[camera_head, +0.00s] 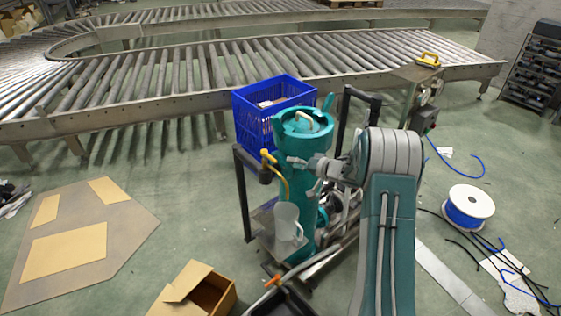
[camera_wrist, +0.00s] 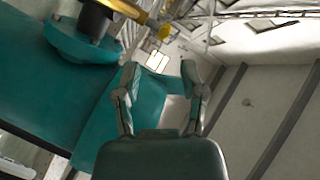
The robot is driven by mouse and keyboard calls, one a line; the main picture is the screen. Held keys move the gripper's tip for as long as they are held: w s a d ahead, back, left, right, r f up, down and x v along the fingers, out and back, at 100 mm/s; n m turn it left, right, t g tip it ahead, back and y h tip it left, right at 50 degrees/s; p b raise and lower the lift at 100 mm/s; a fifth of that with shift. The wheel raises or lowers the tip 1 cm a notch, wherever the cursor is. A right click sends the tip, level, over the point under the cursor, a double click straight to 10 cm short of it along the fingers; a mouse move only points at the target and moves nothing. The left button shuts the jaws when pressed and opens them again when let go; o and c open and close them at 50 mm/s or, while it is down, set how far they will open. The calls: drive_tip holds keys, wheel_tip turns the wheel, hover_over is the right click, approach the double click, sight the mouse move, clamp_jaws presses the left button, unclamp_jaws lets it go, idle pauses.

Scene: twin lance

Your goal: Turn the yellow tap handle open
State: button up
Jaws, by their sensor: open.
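The yellow tap handle (camera_head: 268,156) sits on a dark fitting on the near left side of a teal cylinder (camera_head: 298,146), with a curved yellow spout below it. In the wrist view the yellow handle (camera_wrist: 130,10) is a bar with a knob, at the top left beyond my fingers. My gripper (camera_head: 299,170) is in front of the teal cylinder, to the right of the handle. In the wrist view my gripper (camera_wrist: 160,75) has its two fingers apart and nothing between them. The handle is apart from both fingers.
A pale translucent jug (camera_head: 287,224) stands below the spout. Dark posts (camera_head: 242,190) flank the cylinder. A blue crate (camera_head: 262,98) is behind, before the roller conveyor (camera_head: 200,68). A cardboard box (camera_head: 205,292) and a cable spool (camera_head: 468,207) are on the floor.

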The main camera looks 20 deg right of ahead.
drive_tip(key=v, duration=0.3)
drive_tip(key=shift+s+d, duration=0.1)
drive_tip(key=shift+d, duration=0.05)
idle(0.3)
wheel_tip(320, 180, up, 9)
drive_tip(key=w+t+h, duration=0.2)
drive_tip(key=h, duration=0.2)
drive_tip(key=s+a+r+h, duration=0.2)
drive_tip(key=s+r+h, duration=0.7)
drive_tip(key=r, duration=0.4)
drive_tip(key=s+a+f+n+g+y, duration=0.1)
drive_tip(key=s+a, duration=0.3)
drive_tip(key=s, duration=0.6)
drive_tip(key=s+a+f+n+g, duration=0.1)
drive_tip(key=s+a+g, duration=0.2)
drive_tip(key=s, duration=0.7)
drive_tip(key=s+a+f+n+g+y, duration=0.1)
drive_tip(key=s+a+g, duration=0.3)
drive_tip(key=s, duration=0.7)
drive_tip(key=shift+a+f+y, duration=0.3)
drive_tip(key=shift+a+f, duration=0.1)
drive_tip(key=shift+f, duration=0.05)
